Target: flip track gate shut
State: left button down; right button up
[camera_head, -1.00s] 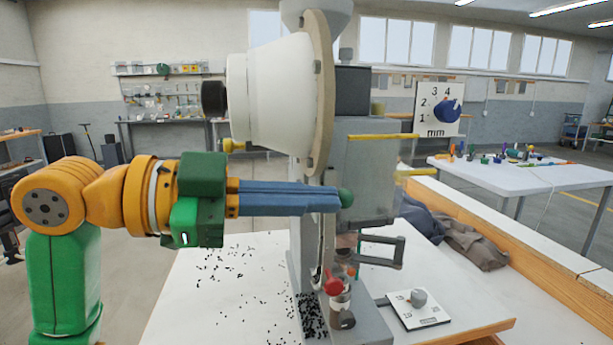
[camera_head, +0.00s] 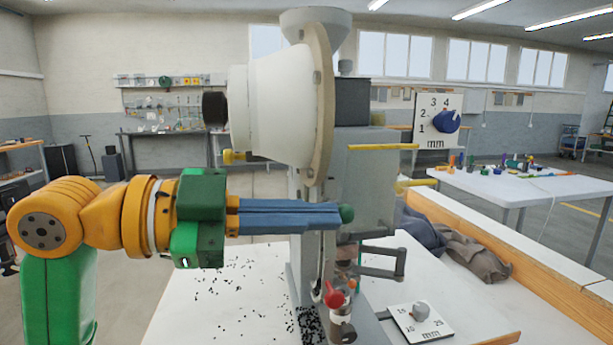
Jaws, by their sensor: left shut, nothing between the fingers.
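The eyelet press (camera_head: 372,180) stands on the white table, with a white drum (camera_head: 275,105) on its upper left side. A narrow track (camera_head: 328,250) runs down its front below the round plate. A small red lever (camera_head: 333,295), which may be the track gate, sits low on the track. I cannot tell whether it is open or shut. My left gripper (camera_head: 346,214) comes in from the left, with its blue fingers shut and empty. Its green tip is in front of the press, above the red lever, and hides part of the track. My right gripper is not in view.
Small black eyelets (camera_head: 310,325) lie scattered on the table and at the press base. A dial plate (camera_head: 418,320) lies at the right, and a black handle frame (camera_head: 385,262) sticks out of the press. Dark cloth (camera_head: 470,255) lies behind at the right.

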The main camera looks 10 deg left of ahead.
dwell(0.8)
pick_arm(q)
jog(key=shift+s+a, duration=0.1)
jog(key=shift+a, duration=0.25)
jog(key=b+v, duration=0.1)
jog(key=v, duration=0.5)
jog(key=shift+a+b, duration=0.2)
jog(key=shift+b, duration=0.1)
jog(key=shift+s, duration=0.1)
